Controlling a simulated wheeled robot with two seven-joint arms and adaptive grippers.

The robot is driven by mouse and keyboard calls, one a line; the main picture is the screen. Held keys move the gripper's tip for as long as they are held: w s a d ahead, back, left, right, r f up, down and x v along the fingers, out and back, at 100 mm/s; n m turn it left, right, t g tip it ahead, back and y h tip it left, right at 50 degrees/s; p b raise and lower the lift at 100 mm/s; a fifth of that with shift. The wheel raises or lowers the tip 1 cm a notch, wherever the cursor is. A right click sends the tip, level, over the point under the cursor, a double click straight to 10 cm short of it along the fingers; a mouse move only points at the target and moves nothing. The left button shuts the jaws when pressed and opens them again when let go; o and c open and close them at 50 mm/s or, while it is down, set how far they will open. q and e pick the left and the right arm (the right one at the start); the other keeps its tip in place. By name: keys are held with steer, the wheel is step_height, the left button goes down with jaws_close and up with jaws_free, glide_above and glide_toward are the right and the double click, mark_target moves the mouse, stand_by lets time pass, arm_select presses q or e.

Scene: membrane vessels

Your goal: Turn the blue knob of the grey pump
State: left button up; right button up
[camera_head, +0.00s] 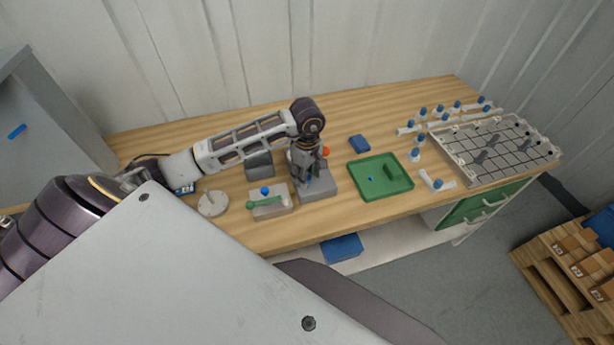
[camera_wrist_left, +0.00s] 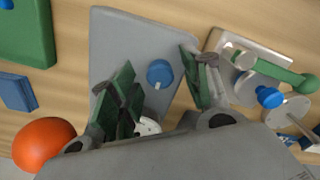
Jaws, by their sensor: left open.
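The grey pump (camera_head: 318,194) stands on the wooden bench near the middle, partly covered by my left arm in the head view. In the left wrist view its flat grey top (camera_wrist_left: 122,40) carries a round blue knob (camera_wrist_left: 160,73) with a pale mark on its rim. My left gripper (camera_head: 309,172) points down over the pump. In the left wrist view its green-padded fingers (camera_wrist_left: 157,80) are open, one on each side of the knob, and look apart from it. A round dial below the knob is partly hidden by the gripper. My right gripper is not in view.
An orange ball-like part (camera_wrist_left: 44,144) is beside the pump. A white block with a green handle and blue knob (camera_head: 268,203) stands left of it. A green tray (camera_head: 402,176) and blue block (camera_head: 359,143) lie right. A gridded rack (camera_head: 500,165) is farther right.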

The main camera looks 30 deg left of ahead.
arm_select(q)
steer(key=shift+f, duration=0.1)
steer(key=c, duration=1.1)
steer(key=shift+o, duration=0.2)
